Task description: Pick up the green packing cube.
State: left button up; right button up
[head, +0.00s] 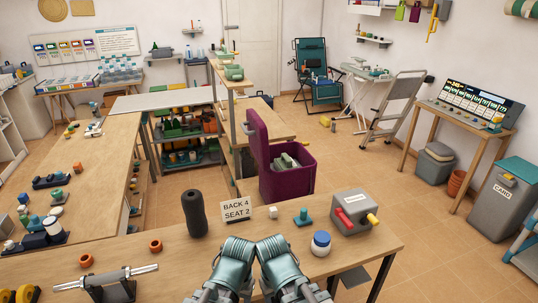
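I cannot single out a green packing cube with certainty. A pale green block-like item (288,161) lies in the open purple bin (288,187) beyond the near table, partly hidden by the bin's walls. A green item (234,73) also stands on top of the tall wooden shelf. My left gripper (238,243) and my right gripper (275,243) are side by side at the near table's front edge, close together. Both are well short of these green items. Their fingers are too unclear to tell open from shut, and I see nothing held.
The near table (180,262) bears a dark roller (194,214), a sign reading "BACK 4 SEAT 2" (236,210), a blue-lidded jar (320,243) and a grey box with red and yellow handles (354,212). The tiled floor (385,175) right of the bin is clear.

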aim_at(284, 163)
jog(key=z, duration=0.8)
jog(key=i+l+z, duration=0.1)
jog(key=l, duration=0.25)
jog(key=i+l+z, duration=0.15)
jog(key=l, duration=0.2)
jog(key=i+l+z, duration=0.1)
jog(key=l, duration=0.25)
jog(key=i+l+z, duration=0.25)
jog(key=i+l, duration=0.15)
jog(key=i+l+z, duration=0.2)
jog(key=i, duration=0.25)
jog(key=i+l+z, duration=0.25)
jog(key=i+u, duration=0.3)
jog(key=i, duration=0.3)
jog(key=i+l+u, duration=0.1)
jog(key=i+u, duration=0.2)
jog(key=i, duration=0.3)
jog(key=i+l+u, duration=0.3)
jog(key=i, duration=0.25)
jog(key=i+j+u, duration=0.1)
jog(key=i+u, duration=0.25)
jog(key=u, duration=0.15)
jog(key=i+u, duration=0.35)
jog(key=u, duration=0.15)
jog(key=i+l+u, duration=0.15)
jog(key=i+u, duration=0.2)
jog(key=u, duration=0.15)
jog(key=i+u, duration=0.3)
jog(key=i+l+u, duration=0.1)
jog(key=u, duration=0.2)
